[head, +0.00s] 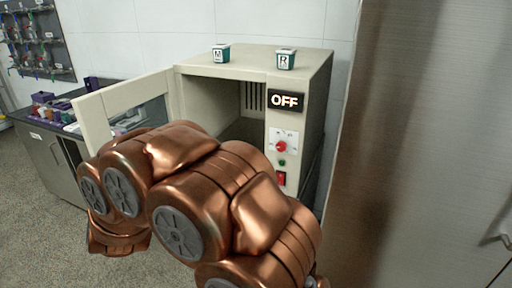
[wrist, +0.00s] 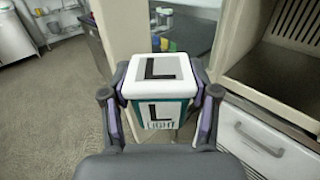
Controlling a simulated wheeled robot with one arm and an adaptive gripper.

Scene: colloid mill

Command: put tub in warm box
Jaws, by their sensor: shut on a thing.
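The tub (wrist: 158,88) is white and teal, with a large L on its lid and "L LIGHT" on its side, in the wrist view. My gripper (wrist: 160,105) is shut on it, one finger on each side. The warm box (head: 318,85) is a beige cabinet in the head view, its door (head: 92,118) swung open to the left and its sign reading OFF. In the wrist view the box's open inside (wrist: 285,85) is to the right of the held tub, which is outside it. In the head view my arm hides my gripper and the tub.
Two small tubs marked M (head: 221,54) and R (head: 286,59) stand on top of the box. A dark-topped bench (head: 62,110) with small items is at the left. A large steel cabinet (head: 425,140) fills the right. A drawer front (wrist: 265,145) lies below the box opening.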

